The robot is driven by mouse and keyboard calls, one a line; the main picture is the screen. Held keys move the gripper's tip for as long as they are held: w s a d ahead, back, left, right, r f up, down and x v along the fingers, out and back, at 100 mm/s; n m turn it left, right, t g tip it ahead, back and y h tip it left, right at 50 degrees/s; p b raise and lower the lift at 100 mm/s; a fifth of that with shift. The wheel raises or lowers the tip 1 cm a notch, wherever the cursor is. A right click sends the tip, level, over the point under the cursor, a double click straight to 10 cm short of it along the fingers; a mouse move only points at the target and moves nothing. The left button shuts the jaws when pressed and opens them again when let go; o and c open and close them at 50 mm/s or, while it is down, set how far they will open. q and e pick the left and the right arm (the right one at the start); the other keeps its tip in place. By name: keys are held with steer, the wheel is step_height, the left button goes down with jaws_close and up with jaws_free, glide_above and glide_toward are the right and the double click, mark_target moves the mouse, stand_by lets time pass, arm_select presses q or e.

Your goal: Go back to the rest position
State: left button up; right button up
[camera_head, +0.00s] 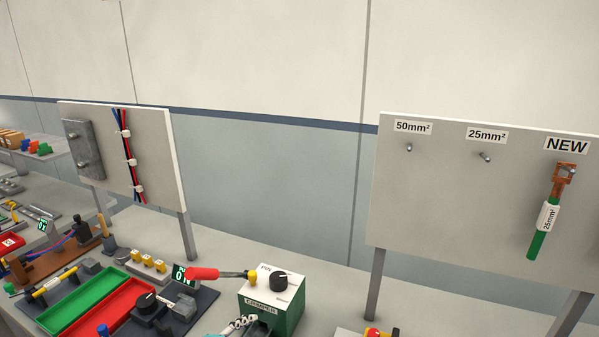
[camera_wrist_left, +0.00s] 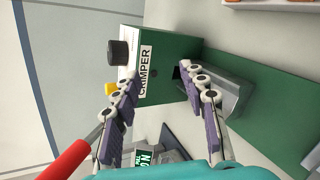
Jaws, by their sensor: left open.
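My left gripper (camera_wrist_left: 160,78) is open in the left wrist view, its two purple-padded fingers apart with nothing held between them. It is in front of the green crimper box (camera_wrist_left: 165,85), near a grey bracket-like part (camera_wrist_left: 232,95) on that box. In the head view, only a bit of my left gripper (camera_head: 242,322) shows at the bottom edge, just in front of the crimper box (camera_head: 268,308). The box has a white top with a black knob (camera_head: 280,281). My right gripper is not in view.
A red-handled tool (camera_head: 203,273) is beside the crimper box. Red (camera_head: 112,305) and green (camera_head: 80,295) trays lie at left. A board (camera_head: 450,220) at right has labelled pegs, with a green cable (camera_head: 536,243) hanging under NEW. Another board (camera_head: 160,130) holds bundled wires.

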arm_select(q)
steer(key=s+a+f+m+g+y, duration=0.1)
steer(key=s+a+m+g+y, duration=0.3)
steer(key=s+m, duration=1)
steer(key=shift+a+f+m+y, duration=0.15)
steer(key=shift+a+m+y, duration=0.85)
steer(key=shift+m, duration=0.5)
steer(key=shift+d, duration=0.15)
stand_by(0.7)
